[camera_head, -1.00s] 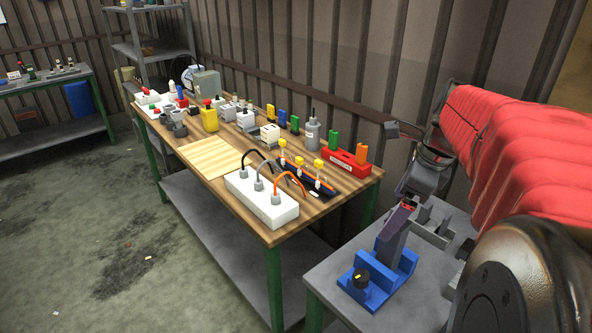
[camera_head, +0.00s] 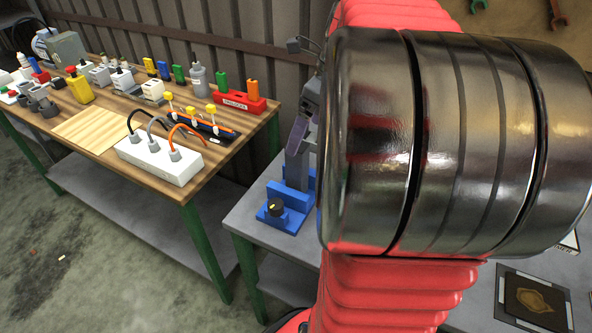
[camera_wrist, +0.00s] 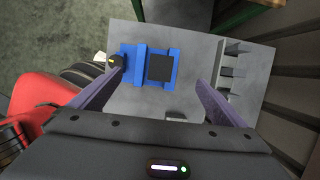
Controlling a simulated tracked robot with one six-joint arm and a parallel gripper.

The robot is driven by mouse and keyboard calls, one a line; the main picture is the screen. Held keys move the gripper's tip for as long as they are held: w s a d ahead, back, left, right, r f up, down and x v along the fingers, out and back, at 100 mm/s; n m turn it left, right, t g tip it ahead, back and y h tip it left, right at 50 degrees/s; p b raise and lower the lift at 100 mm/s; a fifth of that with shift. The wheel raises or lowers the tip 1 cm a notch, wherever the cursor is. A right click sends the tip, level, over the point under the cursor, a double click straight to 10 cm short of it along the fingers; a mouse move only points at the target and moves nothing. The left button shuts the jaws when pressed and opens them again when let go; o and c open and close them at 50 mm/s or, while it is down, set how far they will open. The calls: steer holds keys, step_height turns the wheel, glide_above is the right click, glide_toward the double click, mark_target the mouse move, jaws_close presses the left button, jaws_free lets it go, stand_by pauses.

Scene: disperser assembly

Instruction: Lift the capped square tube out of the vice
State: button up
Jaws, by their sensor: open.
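The blue vice (camera_head: 276,218) stands on the grey table, with its black knob at the front. The grey square tube (camera_head: 296,172) stands upright in it. From above in the wrist view, the tube's dark square cap (camera_wrist: 160,68) sits in the blue vice (camera_wrist: 140,53). My gripper (camera_wrist: 160,80) is open and empty, pointing down, with one purple finger on each side of the cap and visible gaps between. In the head view my gripper (camera_head: 299,138) is at the tube's upper end, and my arm hides its right side. I cannot tell how far the fingertips reach down the tube.
A grey slotted holder (camera_wrist: 232,72) stands right of the vice in the wrist view. The wooden workbench (camera_head: 95,128) to the left carries a white power strip (camera_head: 160,160), a red block (camera_head: 240,102) and other items. A framed dark plate (camera_head: 534,301) lies at lower right.

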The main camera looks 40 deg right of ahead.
steer(key=d+x, duration=0.1)
steer(key=x, duration=0.7)
steer(key=shift+a+f, duration=0.25)
steer(key=shift+a, duration=0.3)
steer(key=shift+w, duration=0.1)
steer(key=c, duration=2.1)
steer(key=shift+r, duration=0.1)
